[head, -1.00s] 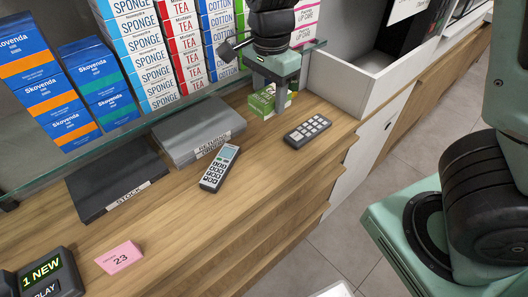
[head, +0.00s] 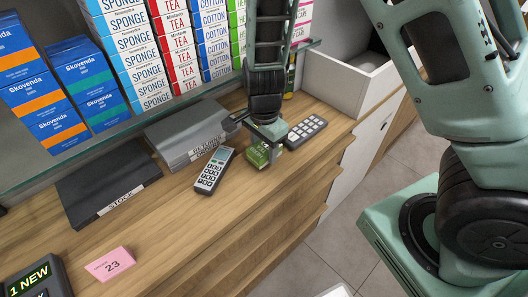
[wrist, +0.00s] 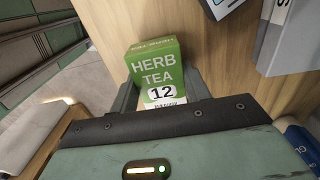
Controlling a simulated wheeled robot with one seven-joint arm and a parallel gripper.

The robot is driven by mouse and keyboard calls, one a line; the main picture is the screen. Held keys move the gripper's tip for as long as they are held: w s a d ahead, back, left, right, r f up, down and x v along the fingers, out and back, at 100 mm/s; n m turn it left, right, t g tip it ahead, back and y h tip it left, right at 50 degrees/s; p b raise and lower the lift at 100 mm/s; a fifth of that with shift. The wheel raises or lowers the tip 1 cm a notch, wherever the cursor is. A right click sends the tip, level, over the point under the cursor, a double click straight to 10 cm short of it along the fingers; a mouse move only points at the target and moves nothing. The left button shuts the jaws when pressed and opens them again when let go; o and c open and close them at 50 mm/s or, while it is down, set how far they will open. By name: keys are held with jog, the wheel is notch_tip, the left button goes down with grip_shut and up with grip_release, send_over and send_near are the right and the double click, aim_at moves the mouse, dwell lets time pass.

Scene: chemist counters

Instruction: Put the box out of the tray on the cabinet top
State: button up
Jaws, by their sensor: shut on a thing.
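The green Herb Tea box (head: 258,157) is between the fingers of my gripper (head: 266,146), which is shut on it. The wrist view shows the box (wrist: 155,68) upright, its "12" label facing the camera, with a finger of my gripper (wrist: 160,92) on each side. The box is over the wooden cabinet top (head: 205,225), right of the handset and left of the keypad. I cannot tell whether its base touches the wood. The grey returns tray (head: 190,132) and the dark stock tray (head: 105,185) lie to the left.
A grey handset (head: 214,170) lies close left of the box, and a keypad (head: 306,131) close right. A glass-edged shelf (head: 120,138) holds several carton stacks behind. A pink "23" card (head: 110,264) and a display (head: 38,282) stand at front left. Wood before the handset is clear.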

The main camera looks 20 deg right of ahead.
aim_at(264, 147)
jog(key=shift+f, duration=0.8)
jog(key=shift+f, duration=0.1)
jog(key=o, duration=1)
notch_tip(264, 147, up, 12)
jog(key=shift+r+p, duration=0.1)
jog(key=shift+p, duration=0.45)
jog(key=s+a+r+n, duration=0.3)
jog(key=s+n, duration=0.7)
jog(key=n, duration=0.1)
jog(key=s+a+r+n, duration=0.3)
jog(key=s+r+n, duration=0.1)
jog(key=s+n, duration=0.6)
jog(key=shift+a+n+y, duration=0.15)
jog(key=shift+n+y, duration=0.15)
jog(key=shift+n, duration=0.3)
